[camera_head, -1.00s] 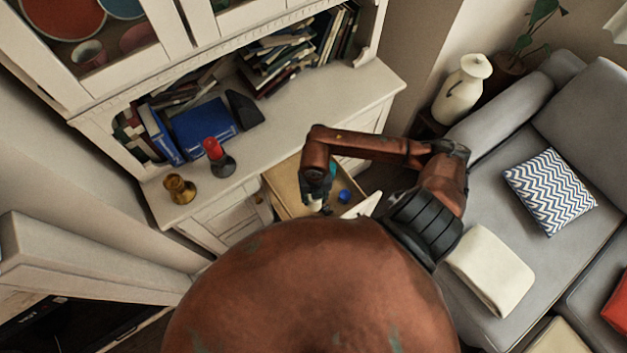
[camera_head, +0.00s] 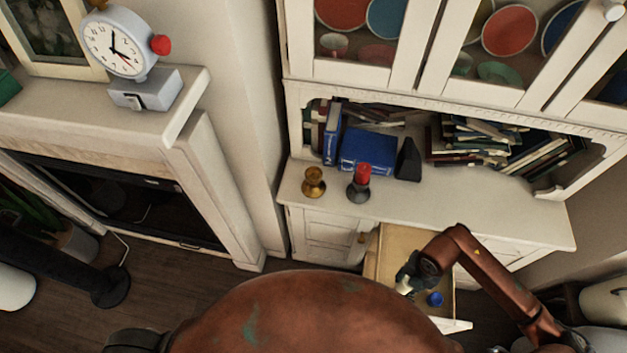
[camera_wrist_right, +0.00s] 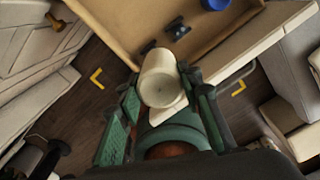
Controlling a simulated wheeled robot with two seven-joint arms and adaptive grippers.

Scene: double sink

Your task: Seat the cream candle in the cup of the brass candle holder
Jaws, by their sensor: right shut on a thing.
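The brass candle holder (camera_head: 314,183) stands upright on the left end of the white cabinet's counter, and its cup looks empty. My right gripper (camera_head: 408,276) is at the open drawer, below and to the right of the holder. It is shut on the cream candle, which shows as a small pale patch in the head view (camera_head: 404,288). In the right wrist view the cream candle (camera_wrist_right: 160,76) sits between the fingers of the gripper (camera_wrist_right: 163,92), one end toward the camera. Its far end is hidden. My left gripper is not in view.
A red candle (camera_head: 362,174) in a dark holder (camera_head: 358,194) stands just right of the brass holder. Blue books (camera_head: 368,152) and a dark wedge-shaped object (camera_head: 408,160) are behind. The open drawer (camera_head: 392,244) holds a blue round thing (camera_head: 436,299). The counter's right part is clear.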

